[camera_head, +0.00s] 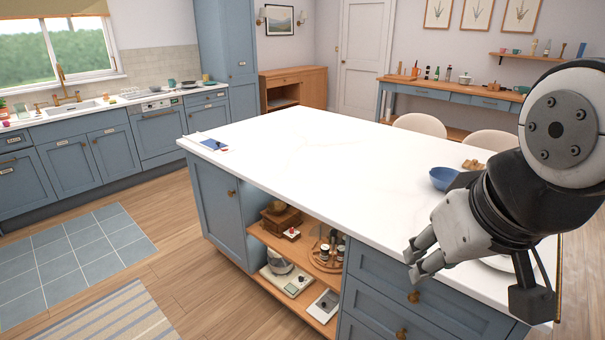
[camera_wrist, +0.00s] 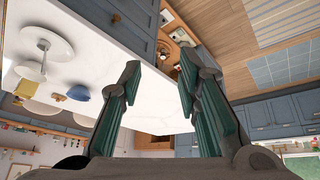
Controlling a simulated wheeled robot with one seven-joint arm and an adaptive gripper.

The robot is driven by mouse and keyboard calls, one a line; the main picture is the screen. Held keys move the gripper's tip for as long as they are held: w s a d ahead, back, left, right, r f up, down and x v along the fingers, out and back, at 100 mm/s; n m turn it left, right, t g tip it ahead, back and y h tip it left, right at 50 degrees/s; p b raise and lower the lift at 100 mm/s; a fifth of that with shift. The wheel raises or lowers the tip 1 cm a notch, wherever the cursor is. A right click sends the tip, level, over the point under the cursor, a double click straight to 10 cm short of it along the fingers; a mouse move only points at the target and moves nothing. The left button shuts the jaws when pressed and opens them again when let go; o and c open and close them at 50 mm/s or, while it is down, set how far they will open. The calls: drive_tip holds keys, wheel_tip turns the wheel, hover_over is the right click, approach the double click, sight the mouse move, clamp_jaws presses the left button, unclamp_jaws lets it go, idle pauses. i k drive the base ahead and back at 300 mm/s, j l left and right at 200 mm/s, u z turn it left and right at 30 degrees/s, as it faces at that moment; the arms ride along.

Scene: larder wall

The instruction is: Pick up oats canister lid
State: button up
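I cannot make out an oats canister or its lid in either view. My gripper (camera_head: 413,265) hangs near the front right edge of the white-topped island (camera_head: 300,150). In the wrist view my gripper (camera_wrist: 160,80) shows two green-padded fingers spread apart with nothing between them. The wrist picture is tilted, with the island's top and front edge behind the fingers. My arm hides part of the island's right end in the head view.
A blue bowl (camera_head: 443,179) and a tan item (camera_head: 472,165) stand on the island's right side. A white stand (camera_wrist: 42,55) shows in the wrist view. Open shelves (camera_head: 296,262) below hold several kitchen things. The island's middle is clear. A sideboard (camera_head: 455,97) stands at the back.

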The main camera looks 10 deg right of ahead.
sight(474, 165)
drive_tip(key=z, duration=1.3)
